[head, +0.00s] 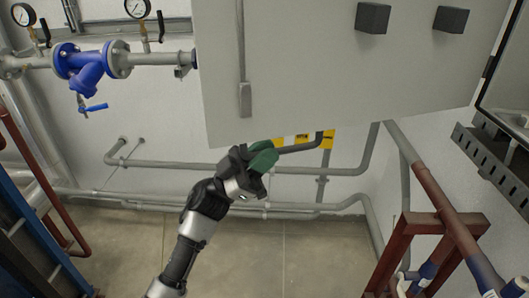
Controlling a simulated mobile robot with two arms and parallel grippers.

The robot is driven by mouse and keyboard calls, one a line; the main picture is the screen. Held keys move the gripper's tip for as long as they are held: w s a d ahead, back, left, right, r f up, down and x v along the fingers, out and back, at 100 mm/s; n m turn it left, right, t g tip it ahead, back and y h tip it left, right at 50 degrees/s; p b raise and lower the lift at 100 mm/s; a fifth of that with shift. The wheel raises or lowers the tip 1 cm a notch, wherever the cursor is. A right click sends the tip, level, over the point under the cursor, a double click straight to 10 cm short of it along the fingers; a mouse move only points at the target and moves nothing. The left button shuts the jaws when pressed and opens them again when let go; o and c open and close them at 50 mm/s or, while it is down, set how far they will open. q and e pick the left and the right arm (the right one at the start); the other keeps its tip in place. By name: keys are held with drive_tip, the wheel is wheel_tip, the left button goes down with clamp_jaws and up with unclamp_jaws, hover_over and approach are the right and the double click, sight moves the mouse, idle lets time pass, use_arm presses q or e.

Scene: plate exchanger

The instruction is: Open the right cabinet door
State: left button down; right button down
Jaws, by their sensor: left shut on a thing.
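The right cabinet door (310,80) is a large pale grey panel across the top of the head view. A thin vertical rod with a grey end piece (245,98) runs down near its left side. Two black blocks (373,18) stick out of its face. The door stands swung out, with a slotted metal part of the cabinet at far right. My left gripper (262,158), dark with a green part, is shut at the door's lower edge. The exact contact is hidden. My right gripper is not in view.
A blue valve (82,66) and pressure gauges (137,7) are at upper left. Grey pipes (180,165) run along the wall behind. A red-brown frame (440,228) stands at lower right, a blue structure (28,235) at lower left. The floor (300,255) between is clear.

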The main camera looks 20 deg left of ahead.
use_arm(q)
drive_tip(key=s+d+n+t+y+p, duration=0.2)
drive_tip(key=s+d+t+p, duration=0.1)
drive_tip(key=s+d, duration=0.2)
drive_tip(key=shift+s+d+t, duration=0.15)
drive_tip(key=shift+s+t, duration=0.15)
drive_tip(key=shift+s, duration=0.3)
drive_tip(key=c, duration=1.1)
unclamp_jaws()
drive_tip(key=shift+f, duration=0.15)
drive_tip(key=b+v, duration=0.5)
drive_tip(key=v, duration=0.5)
drive_tip(key=shift+s+a+f, duration=0.15)
drive_tip(key=shift+s+a, duration=0.05)
drive_tip(key=shift+a, duration=0.1)
